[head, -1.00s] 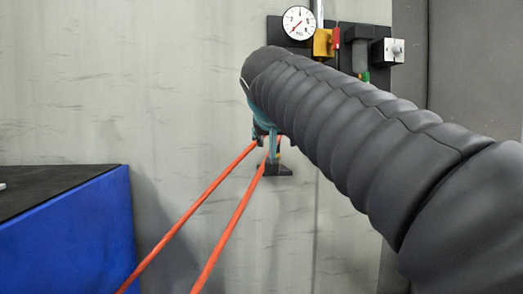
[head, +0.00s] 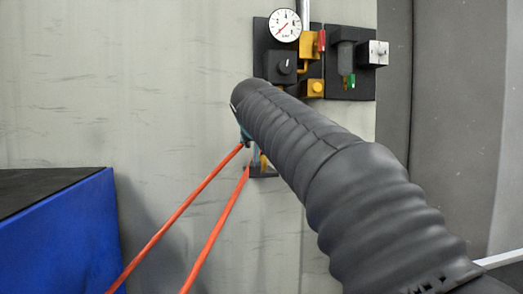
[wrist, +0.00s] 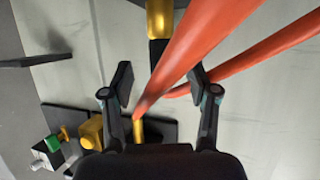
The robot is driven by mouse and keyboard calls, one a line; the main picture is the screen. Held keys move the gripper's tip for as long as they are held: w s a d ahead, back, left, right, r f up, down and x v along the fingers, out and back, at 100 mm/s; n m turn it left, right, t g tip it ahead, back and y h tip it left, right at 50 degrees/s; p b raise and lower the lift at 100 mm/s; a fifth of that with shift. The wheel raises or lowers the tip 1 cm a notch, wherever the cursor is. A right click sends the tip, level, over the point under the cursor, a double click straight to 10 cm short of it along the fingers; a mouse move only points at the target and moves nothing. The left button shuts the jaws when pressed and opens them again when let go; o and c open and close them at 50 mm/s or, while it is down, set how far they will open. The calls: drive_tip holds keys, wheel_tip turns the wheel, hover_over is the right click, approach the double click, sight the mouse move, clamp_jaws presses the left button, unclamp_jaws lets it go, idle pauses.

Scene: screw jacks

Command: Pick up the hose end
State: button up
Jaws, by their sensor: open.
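My gripper (wrist: 161,78) is open in the wrist view, with one dark finger on each side. An orange hose (wrist: 205,45) runs between the fingers, closest to the camera at upper right. A second orange length (wrist: 270,47) passes near the right finger. A brass-coloured fitting (wrist: 160,18) with a black part below it shows at the top, partly behind the hose; I cannot tell whether it is the hose end. In the head view two orange hose lengths (head: 175,215) rise to my gripper, which is mostly hidden behind my arm. A small dark holder (head: 264,172) on the wall shows there.
A wall panel with a gauge (head: 285,25), a yellow valve block (head: 309,45) and a dark filter unit (head: 346,58) is above and right of my gripper. A blue box (head: 60,230) with a dark top stands at left. The wall between is bare.

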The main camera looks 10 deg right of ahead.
drive_tip(key=x, duration=0.4)
drive_tip(key=shift+w+f+p, duration=0.15)
drive_tip(key=shift+w+p, duration=0.1)
drive_tip(key=shift+p, duration=0.05)
clamp_jaws()
